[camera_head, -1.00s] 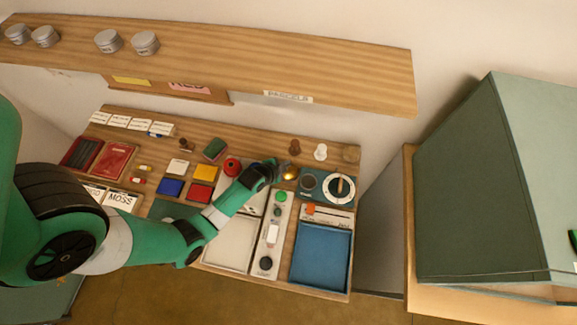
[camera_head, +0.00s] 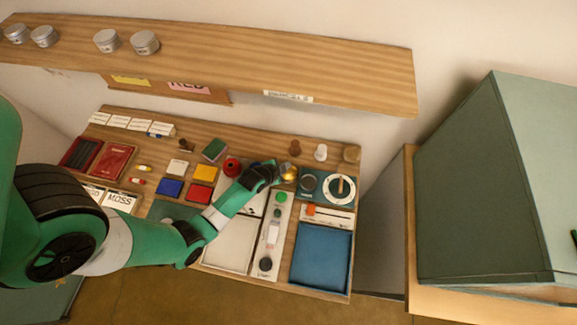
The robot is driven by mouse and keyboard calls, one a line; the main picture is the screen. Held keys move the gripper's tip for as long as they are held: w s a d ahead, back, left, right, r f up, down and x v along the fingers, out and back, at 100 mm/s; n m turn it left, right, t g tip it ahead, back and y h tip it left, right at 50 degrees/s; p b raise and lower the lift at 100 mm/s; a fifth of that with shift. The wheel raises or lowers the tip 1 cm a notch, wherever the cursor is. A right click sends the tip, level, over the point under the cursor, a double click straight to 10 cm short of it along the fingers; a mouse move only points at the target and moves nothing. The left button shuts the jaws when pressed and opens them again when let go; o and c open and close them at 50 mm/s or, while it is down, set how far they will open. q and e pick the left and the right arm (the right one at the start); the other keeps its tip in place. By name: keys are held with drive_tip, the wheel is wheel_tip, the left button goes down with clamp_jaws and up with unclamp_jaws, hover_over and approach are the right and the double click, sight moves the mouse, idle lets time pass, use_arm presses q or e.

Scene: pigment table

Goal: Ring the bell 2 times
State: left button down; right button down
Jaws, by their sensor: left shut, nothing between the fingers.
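The bell (camera_head: 289,172) is a small golden dome on the table, right of centre in the head view. My left arm reaches across from the left, and my left gripper (camera_head: 276,170) is at the bell's left side. Its fingers look shut with nothing between them. The fingertips are very close to the bell; I cannot tell whether they touch it. Part of the bell's left side is hidden by the gripper. My right gripper is not in view.
A red round object (camera_head: 231,166) stands left of the gripper. A panel with a green button (camera_head: 281,197) lies in front of the bell, and a dial (camera_head: 339,188) is to its right. A blue tray (camera_head: 321,258) lies nearer. A wooden shelf (camera_head: 230,55) spans the back.

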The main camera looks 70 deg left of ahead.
use_arm(q)
drive_tip(key=shift+r+p, duration=0.8)
drive_tip(key=shift+r, duration=0.15)
wheel_tip(320, 180, up, 5)
drive_tip(key=p, duration=0.5)
idle(0.5)
